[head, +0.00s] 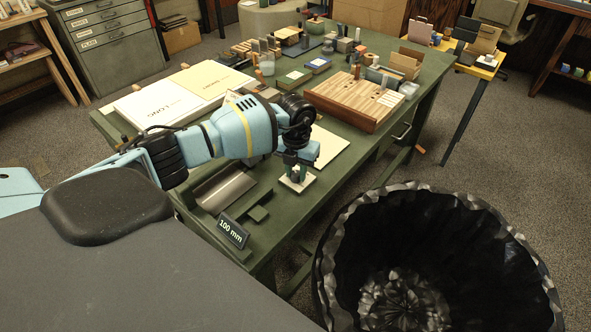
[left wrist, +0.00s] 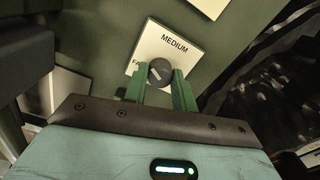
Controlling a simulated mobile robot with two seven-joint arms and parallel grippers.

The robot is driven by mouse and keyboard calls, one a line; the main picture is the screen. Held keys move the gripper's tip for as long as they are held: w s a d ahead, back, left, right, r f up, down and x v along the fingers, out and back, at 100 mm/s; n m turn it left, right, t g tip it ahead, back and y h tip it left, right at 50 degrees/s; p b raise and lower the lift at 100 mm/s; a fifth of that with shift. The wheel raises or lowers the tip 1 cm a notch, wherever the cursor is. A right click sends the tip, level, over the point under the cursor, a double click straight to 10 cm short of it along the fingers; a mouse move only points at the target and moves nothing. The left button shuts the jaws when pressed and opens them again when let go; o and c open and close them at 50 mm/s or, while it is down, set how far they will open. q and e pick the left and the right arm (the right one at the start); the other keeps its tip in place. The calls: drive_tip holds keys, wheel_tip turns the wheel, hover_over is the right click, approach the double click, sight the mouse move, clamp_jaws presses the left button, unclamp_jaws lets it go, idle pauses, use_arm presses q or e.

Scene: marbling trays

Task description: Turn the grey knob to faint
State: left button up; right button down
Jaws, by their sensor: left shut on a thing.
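The grey knob (left wrist: 159,72) sits on a square white plate (left wrist: 184,50) in the left wrist view. The plate reads MEDIUM near its upper edge, and a label starting with FA is partly hidden at its left. My left gripper (left wrist: 160,84) is shut on the knob, with one green finger on each side. A pale line crosses the knob's face at a slant; I cannot tell which label it points to. In the head view the plate (head: 286,183) lies near the table's front edge under my left gripper (head: 297,173), which mostly hides the knob. My right gripper is not in view.
A large black bin (head: 335,235) stands at the front right.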

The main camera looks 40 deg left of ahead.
sight(296, 173)
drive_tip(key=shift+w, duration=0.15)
use_arm(q)
drive_tip(key=o, duration=0.7)
drive_tip(key=shift+o, duration=1.4)
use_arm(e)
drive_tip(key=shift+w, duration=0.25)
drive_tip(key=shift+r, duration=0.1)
use_arm(q)
drive_tip(key=shift+r, duration=3.9)
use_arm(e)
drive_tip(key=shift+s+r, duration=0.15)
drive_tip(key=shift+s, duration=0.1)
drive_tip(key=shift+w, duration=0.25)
